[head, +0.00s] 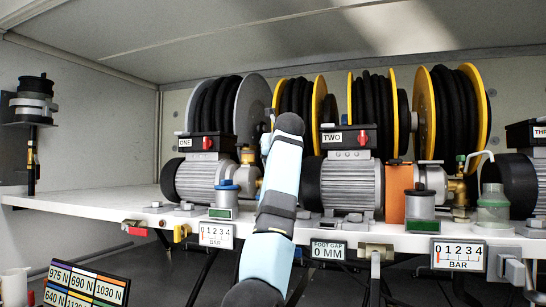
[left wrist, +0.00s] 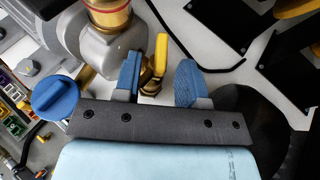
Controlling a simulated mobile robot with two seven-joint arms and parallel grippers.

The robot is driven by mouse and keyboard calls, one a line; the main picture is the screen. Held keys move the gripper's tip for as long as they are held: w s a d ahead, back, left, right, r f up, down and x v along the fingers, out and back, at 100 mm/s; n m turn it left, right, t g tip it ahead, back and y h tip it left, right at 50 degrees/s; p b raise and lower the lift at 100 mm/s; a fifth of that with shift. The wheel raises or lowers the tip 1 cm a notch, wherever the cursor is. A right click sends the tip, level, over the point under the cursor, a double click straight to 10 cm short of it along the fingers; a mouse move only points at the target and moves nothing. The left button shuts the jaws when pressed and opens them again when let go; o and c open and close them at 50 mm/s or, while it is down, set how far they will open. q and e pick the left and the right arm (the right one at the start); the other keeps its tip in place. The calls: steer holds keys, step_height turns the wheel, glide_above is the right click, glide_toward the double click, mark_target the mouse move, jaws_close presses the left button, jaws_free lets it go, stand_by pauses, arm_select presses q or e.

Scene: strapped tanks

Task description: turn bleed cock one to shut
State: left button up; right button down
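In the left wrist view a small brass cock (left wrist: 149,84) with a yellow lever (left wrist: 161,54) sits beside a grey pump body with a brass and red fitting (left wrist: 108,14). My left gripper (left wrist: 158,82) is open, with one blue pad on each side of the cock. The left pad is close beside the brass; whether it touches is unclear. A gap shows between the lever and the right pad. In the head view my light-blue arm stands in front of the area right of pump one (head: 205,180) and hides the cock and gripper. My right gripper is out of view.
A blue round cap (left wrist: 55,98) is left of the gripper; it also shows in the head view (head: 227,187). Pump two (head: 347,186) stands to the right on the white shelf (head: 130,200). Hose reels (head: 250,105) rise behind. Gauges (head: 216,235) hang along the front edge.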

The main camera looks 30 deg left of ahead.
arm_select(q)
jaws_close()
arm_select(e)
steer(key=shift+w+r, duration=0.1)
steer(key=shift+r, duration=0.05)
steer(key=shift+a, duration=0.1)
arm_select(q)
steer(key=shift+s+a+m+t+h+b, duration=0.15)
steer(key=shift+a+m+t+h+b, duration=0.1)
steer(key=shift+m+t+h+b, duration=0.65)
steer(key=shift+s+a+m+t+h+b, duration=0.25)
steer(key=shift+m+t+h+b, duration=0.25)
steer(key=shift+m+h+b, duration=0.65)
steer(key=shift+s+a+m+t+h+b, duration=0.1)
steer(key=shift+a+m+t+h+b, duration=0.15)
steer(key=shift+m+t+h+b, duration=0.8)
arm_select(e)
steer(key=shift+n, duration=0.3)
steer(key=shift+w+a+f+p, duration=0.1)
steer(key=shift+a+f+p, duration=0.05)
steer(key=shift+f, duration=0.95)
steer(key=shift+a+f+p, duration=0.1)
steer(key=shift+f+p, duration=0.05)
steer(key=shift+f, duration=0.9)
arm_select(q)
steer(key=shift+m+g+h, duration=0.4)
steer(key=shift+m+g, duration=0.05)
steer(key=shift+m, duration=0.05)
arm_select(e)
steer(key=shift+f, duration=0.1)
